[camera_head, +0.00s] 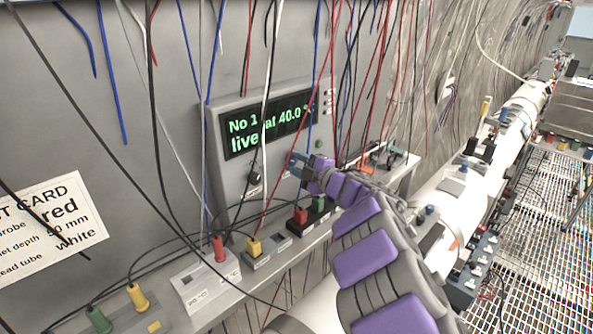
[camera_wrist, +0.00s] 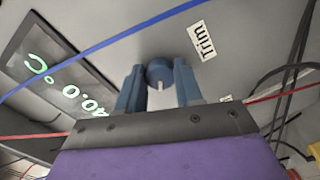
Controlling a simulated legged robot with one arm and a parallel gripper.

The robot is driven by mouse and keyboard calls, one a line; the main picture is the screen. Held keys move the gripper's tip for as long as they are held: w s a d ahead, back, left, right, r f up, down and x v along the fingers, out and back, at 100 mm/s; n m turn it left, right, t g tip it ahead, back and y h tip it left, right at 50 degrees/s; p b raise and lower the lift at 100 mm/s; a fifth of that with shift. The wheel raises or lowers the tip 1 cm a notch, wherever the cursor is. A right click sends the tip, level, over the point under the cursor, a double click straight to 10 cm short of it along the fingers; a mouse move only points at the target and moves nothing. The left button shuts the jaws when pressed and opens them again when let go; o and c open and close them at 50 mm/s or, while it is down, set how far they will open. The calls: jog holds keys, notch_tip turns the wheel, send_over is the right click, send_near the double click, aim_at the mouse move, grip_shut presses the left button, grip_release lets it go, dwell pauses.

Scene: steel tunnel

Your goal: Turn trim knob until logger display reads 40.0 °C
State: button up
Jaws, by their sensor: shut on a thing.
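The logger (camera_head: 226,175) is a grey box on the shelf against the wall. Its dark display (camera_head: 270,124) shows green text reading "No 1", "live" and "at 40.0 °", partly crossed by hanging wires. In the wrist view the display (camera_wrist: 62,75) reads "40.0 °C", seen upside down. The trim knob (camera_wrist: 160,72) is a small round blue-grey knob with a pale mark, beside a white "Trim" label (camera_wrist: 202,40). My gripper (camera_wrist: 159,88) has its two blue fingers shut on either side of the knob. In the head view my gripper (camera_head: 297,162) reaches the logger's lower right front, hiding the knob.
Another dark knob (camera_head: 254,178) sits on the logger's lower left. Many loose red, blue, black and white wires hang before the panel. The shelf holds a white block (camera_head: 205,280) with coloured plugs. A white pipe (camera_head: 455,200) runs along the right, beside a grated floor (camera_head: 540,205).

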jog(key=shift+f+n, duration=0.15)
jog(key=shift+n, duration=0.25)
jog(key=o, duration=1)
jog(key=shift+o, duration=0.2)
jog(key=v, duration=1.7)
jog(key=shift+s+d, duration=0.1)
